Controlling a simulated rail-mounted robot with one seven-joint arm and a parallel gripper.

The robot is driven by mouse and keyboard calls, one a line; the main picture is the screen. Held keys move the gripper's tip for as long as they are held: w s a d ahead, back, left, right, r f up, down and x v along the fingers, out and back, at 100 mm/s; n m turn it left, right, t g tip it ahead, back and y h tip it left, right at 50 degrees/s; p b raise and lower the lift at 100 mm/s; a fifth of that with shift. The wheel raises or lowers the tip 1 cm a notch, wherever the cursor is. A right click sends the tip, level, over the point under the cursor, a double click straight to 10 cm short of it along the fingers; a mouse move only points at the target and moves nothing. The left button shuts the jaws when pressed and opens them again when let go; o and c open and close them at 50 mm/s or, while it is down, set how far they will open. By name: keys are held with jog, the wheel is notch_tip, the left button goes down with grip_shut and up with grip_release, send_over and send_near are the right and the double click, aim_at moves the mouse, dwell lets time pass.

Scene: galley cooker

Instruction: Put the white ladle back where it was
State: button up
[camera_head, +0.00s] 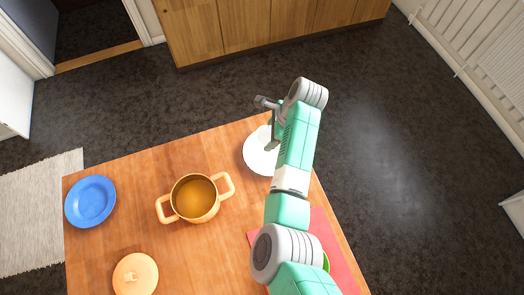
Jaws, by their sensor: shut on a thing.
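My gripper (271,143) is over the far right part of the wooden table, pointing down above a white round plate (255,160). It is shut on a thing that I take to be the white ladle. The ladle's shape is hard to make out against the white plate and behind my arm. An orange two-handled pot (196,213) with brownish contents stands left of my gripper. No ladle shows in the pot.
An orange lid (135,275) lies at the table's near left and a blue plate (90,202) at its left edge. A red mat (325,228) with a partly hidden green thing (326,262) lies under my arm. Bare wooden table (125,180) shows between the blue plate and pot.

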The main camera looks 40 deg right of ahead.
notch_tip(320, 180, down, 9)
jog(key=b, duration=0.2)
jog(key=shift+f+b, duration=0.2)
jog(key=shift+b, duration=0.2)
jog(key=shift+f, duration=0.2)
jog(key=o, duration=1)
jog(key=shift+r, duration=0.1)
jog(key=p+v, duration=0.4)
jog(key=v, duration=0.8)
jog(key=shift+r, duration=0.15)
